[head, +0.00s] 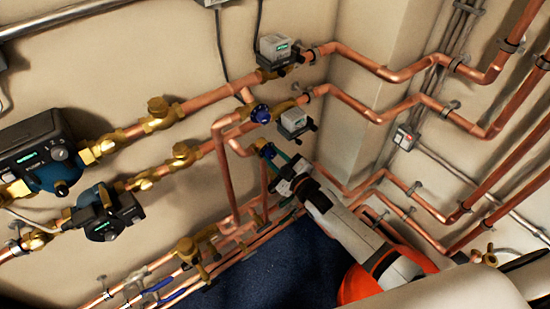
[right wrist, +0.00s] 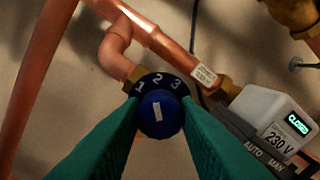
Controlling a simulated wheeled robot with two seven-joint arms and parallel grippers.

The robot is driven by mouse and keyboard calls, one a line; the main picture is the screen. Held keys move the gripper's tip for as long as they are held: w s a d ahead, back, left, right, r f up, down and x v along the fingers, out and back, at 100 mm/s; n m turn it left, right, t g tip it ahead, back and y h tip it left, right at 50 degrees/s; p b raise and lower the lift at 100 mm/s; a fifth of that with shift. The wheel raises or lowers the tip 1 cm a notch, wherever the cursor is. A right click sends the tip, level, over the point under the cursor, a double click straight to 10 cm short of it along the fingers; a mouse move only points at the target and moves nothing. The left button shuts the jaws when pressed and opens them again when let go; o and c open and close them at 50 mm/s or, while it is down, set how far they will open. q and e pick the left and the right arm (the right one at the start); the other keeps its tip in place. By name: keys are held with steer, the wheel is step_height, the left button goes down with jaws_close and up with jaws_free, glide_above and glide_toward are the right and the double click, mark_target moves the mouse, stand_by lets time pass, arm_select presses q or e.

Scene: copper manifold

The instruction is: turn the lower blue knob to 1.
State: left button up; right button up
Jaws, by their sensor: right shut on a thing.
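The lower blue knob (head: 267,150) sits on the lower brass valve, mostly hidden by my right gripper (head: 273,157) in the head view. In the right wrist view, the blue knob (right wrist: 158,114) stands between the green fingers of my right gripper (right wrist: 159,108), which are shut on its two sides. Its dial (right wrist: 158,82) shows 1, 2 and 3 from left to right. The knob's white mark lies nearly upright, roughly in line with the 2; its exact setting is hard to tell. My left gripper is out of view.
The upper blue knob (head: 260,113) sits just above and left. A grey actuator box (head: 293,121) with a green display is close to the right; it reads "CLOSED" in the wrist view (right wrist: 272,118). Copper pipes (head: 224,175) run close by on the left.

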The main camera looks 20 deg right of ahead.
steer(key=n+b, duration=0.1)
steer(key=n, duration=0.5)
steer(key=shift+n+b, duration=0.3)
steer(key=shift+b, duration=0.1)
stand_by(0.3)
steer(key=o, duration=1)
steer(key=shift+c, duration=0.2)
steer(key=b+v, duration=0.2)
steer(key=v, duration=1)
steer(key=shift+b, duration=0.4)
